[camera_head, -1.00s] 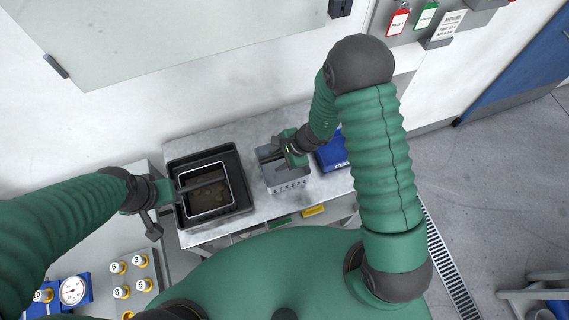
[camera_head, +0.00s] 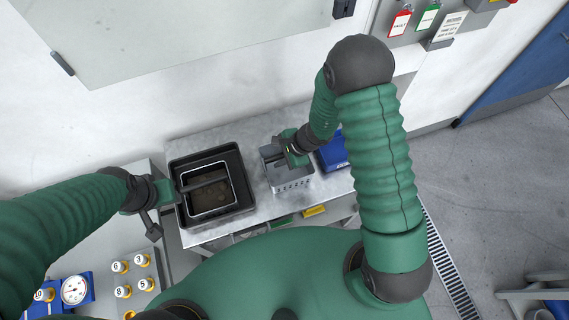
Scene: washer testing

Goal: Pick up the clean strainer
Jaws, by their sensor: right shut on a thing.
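A light grey strainer basket (camera_head: 290,183) with slots along its side stands on the metal bench, right of the black tray. My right gripper (camera_head: 284,154) is at the strainer's upper right edge and is shut on it. My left gripper (camera_head: 178,190) is at the left edge of the black tray, beside a second, dirty strainer (camera_head: 209,201) with a pale rim and brown matter inside. A dark bar crosses that strainer's top. The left fingers are too small and dark to tell whether they are open or shut.
The black tray (camera_head: 246,172) holds the dirty strainer. A blue bin (camera_head: 331,154) stands close right of the clean strainer. The bench (camera_head: 213,137) is bare behind the tray. A gauge (camera_head: 75,290) and numbered knobs are at lower left.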

